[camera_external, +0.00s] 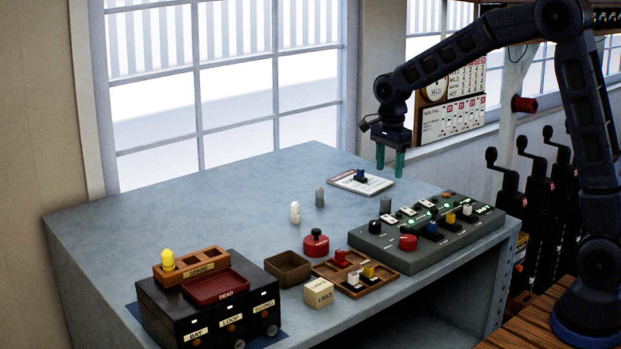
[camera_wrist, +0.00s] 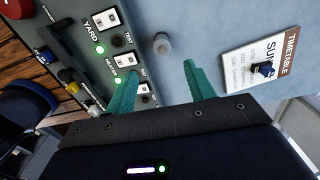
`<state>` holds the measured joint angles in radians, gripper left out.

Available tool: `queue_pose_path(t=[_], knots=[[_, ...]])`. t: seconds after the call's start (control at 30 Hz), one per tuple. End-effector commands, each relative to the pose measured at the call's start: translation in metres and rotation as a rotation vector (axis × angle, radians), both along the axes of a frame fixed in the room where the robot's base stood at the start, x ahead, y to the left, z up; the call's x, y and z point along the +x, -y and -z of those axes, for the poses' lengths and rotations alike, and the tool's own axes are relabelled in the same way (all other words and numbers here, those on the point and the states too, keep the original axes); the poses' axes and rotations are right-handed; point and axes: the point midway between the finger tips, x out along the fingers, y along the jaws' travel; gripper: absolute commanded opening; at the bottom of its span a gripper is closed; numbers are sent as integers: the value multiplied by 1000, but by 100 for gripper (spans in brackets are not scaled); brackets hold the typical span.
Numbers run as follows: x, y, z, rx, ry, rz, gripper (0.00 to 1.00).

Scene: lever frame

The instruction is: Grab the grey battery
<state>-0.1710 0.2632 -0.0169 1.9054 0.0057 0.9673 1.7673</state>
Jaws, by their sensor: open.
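Two small grey upright cylinders stand on the blue-grey bench in the external view. One grey cylinder (camera_external: 319,197) is mid-bench behind a white one; the other grey cylinder (camera_external: 385,205) is close to the back edge of the switch console. I cannot tell for certain which is the grey battery. In the wrist view one grey cylinder (camera_wrist: 161,43) shows beside the console, beyond the gap between the fingertips. My gripper (camera_external: 390,172) is open and empty, with teal fingers pointing down above the bench. It also shows in the wrist view (camera_wrist: 161,68).
The switch console (camera_external: 430,235) has raised levers and buttons. A timetable card (camera_external: 361,183) with a dark blue piece lies behind. A white cylinder (camera_external: 295,213), red button (camera_external: 315,243), open brown box (camera_external: 288,270) and drawer unit (camera_external: 210,312) stand leftward. The back-left bench is clear.

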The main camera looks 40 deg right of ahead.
Motion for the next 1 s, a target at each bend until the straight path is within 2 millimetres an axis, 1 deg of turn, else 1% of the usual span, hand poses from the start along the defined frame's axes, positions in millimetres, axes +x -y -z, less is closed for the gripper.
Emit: queue_pose_path(t=[0.17, 0.4, 0.5, 0.77, 0.87, 1.0], knots=[[6, -2, 13, -1, -8, 29, 54], [5, -2, 46, -1, -9, 28, 54], [5, -2, 56, -2, -7, 28, 54], [5, -2, 68, -2, -7, 28, 54], [5, -2, 79, -1, -8, 28, 54], [4, -3, 99, -1, -9, 27, 54]])
